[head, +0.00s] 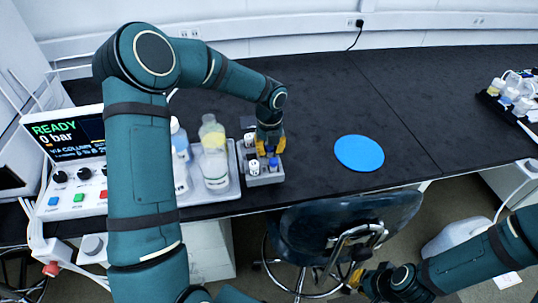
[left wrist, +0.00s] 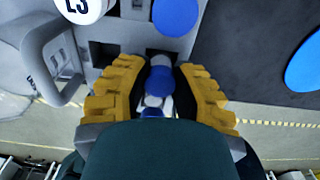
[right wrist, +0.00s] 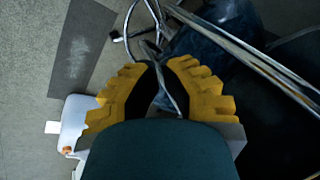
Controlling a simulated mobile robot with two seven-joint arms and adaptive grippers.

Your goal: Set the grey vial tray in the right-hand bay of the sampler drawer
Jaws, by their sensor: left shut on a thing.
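The grey vial tray (head: 264,181) is at the front edge of the black bench, right beside a white bottle tray. It carries vials with white and blue caps; one white cap (left wrist: 82,8) reads L3. My left gripper (head: 270,147) reaches down over the grey tray from above and is shut on it, between the capped vials. In the left wrist view, blue and whitish parts show between the yellow fingers (left wrist: 158,70); the exact contact is hidden. I cannot tell whether the tray is lifted. No sampler drawer is recognisable.
The white bottle tray (head: 231,190) holds bottles at left, beside a panel (head: 66,137) reading READY, 0 bar. A blue disc (head: 359,153) lies to the right on otherwise clear bench. A dark chair (head: 345,220) stands at the bench front. More vials stand far right.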

